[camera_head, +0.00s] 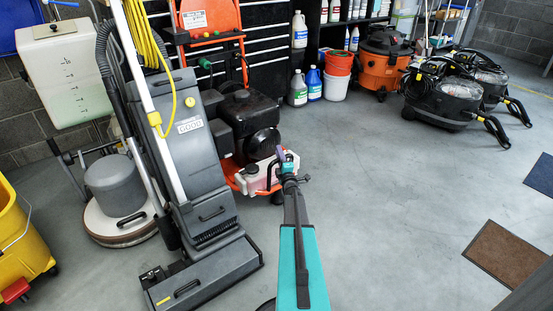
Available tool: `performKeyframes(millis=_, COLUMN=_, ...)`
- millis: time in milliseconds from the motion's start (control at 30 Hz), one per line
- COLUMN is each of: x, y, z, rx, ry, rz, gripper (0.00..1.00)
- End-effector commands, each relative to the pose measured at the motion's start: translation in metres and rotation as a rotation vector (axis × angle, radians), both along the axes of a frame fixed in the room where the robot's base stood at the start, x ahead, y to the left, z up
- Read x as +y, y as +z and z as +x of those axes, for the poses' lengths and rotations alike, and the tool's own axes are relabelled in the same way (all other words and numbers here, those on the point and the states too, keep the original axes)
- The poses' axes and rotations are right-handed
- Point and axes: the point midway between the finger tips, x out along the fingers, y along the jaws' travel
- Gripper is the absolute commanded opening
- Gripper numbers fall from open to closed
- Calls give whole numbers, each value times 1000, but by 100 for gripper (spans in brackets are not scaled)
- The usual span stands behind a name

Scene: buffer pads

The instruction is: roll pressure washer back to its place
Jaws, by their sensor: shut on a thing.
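The pressure washer (245,125) stands at the centre left, with an orange tube frame, a black engine and a white and red part low at its front right. Its orange upper frame with a white label (196,20) rises against the black drawer cabinet. My teal arm reaches up from the bottom edge, and my gripper (285,162) is at the washer's lower right side. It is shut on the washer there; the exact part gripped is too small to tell. The washer's left side and wheels are mostly hidden behind a grey upright floor machine (190,130).
A round floor polisher (117,190) and yellow bucket (18,240) stand left. Bottles, an orange bucket (338,62), an orange vacuum (380,65) and black machines (440,97) line the back. A brown mat (508,252) and dark mat (540,174) lie right. The middle floor is clear.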

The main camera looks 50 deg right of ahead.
Motion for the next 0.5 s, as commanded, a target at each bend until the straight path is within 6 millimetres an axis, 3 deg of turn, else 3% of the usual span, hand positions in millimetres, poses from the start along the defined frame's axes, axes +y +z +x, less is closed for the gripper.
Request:
performKeyframes(millis=367, x=-12, y=1, z=-2, rx=2, ry=-11, rz=1, gripper=0)
performKeyframes(millis=400, x=-12, y=1, z=-2, rx=2, ry=-11, rz=1, gripper=22)
performKeyframes(millis=500, x=-13, y=1, z=-4, rx=1, ry=-12, rz=0, gripper=36)
